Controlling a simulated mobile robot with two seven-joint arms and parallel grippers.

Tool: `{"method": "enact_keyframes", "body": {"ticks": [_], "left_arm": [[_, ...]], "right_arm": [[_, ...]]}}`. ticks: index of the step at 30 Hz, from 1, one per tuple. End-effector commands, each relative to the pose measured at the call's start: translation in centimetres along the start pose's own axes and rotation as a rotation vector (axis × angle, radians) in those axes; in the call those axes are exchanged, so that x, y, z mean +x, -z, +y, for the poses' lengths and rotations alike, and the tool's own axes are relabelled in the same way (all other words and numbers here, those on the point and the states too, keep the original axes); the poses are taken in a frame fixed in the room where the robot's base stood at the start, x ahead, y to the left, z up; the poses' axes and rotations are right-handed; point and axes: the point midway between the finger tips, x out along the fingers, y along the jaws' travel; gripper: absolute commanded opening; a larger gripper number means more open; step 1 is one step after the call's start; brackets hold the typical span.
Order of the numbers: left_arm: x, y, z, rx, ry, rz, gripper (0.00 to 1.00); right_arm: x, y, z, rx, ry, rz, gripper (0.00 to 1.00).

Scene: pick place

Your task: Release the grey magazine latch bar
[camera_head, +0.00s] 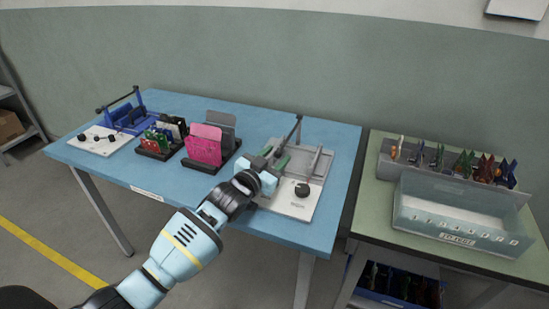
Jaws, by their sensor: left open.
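The grey magazine (314,166) stands on a white base plate with a black knob at the right of the blue table. A thin grey bar (296,130), which looks like its latch bar, rises at the back left of it. My left gripper (274,157) is open at the left side of this magazine, close to the near part of the bar. The gripper hides the bar's near end, and I cannot tell whether the fingers touch it. My right gripper is not in view.
A blue magazine (126,116) with a similar bar stands at the far left. Card holders (163,139) and pink and grey panels (204,144) in a black rack stand between. A green table at right holds a clear bin (461,217) and a tool rack (450,165).

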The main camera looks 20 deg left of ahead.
Motion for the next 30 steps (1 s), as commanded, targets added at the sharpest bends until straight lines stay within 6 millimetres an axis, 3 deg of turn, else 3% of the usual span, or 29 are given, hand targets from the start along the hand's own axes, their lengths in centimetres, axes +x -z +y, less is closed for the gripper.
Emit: {"method": "enact_keyframes", "body": {"ticks": [4, 14, 23, 30], "left_arm": [[0.0, 0.0, 0.0, 0.000, 0.000, 0.001, 0.41], [0.0, 0.0, 0.0, 0.000, 0.000, 0.001, 0.00], [0.0, 0.1, 0.0, -0.001, -0.001, -0.003, 0.00], [0.0, 1.2, -0.2, -0.008, -0.010, -0.041, 0.00]], "right_arm": [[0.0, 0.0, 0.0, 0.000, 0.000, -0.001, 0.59], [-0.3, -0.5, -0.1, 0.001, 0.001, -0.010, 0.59], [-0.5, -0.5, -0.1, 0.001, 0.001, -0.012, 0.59], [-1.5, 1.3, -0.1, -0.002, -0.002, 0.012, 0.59]]}}
